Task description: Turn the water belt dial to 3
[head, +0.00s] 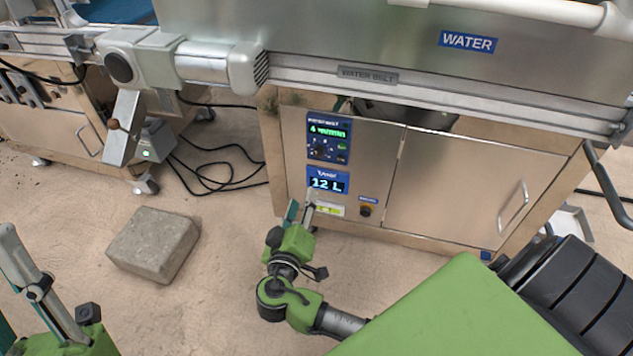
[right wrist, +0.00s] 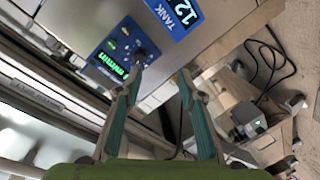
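The water belt control panel (head: 328,138) is a blue plate on the steel cabinet front with a lit green readout that seems to begin with 4. Its small black dial (head: 319,149) sits below the readout. In the right wrist view the dial (right wrist: 140,57) is just beyond the left fingertip; I cannot tell whether they touch. My right gripper (head: 301,206) is open, its two fingers apart with nothing between them; it also shows in the right wrist view (right wrist: 158,74). My left gripper (head: 45,295) is partly in view at the lower left, its opening unclear.
A concrete block (head: 153,244) lies on the floor. Black cables (head: 215,180) run behind it. A conveyor rail (head: 440,88) spans above the cabinet.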

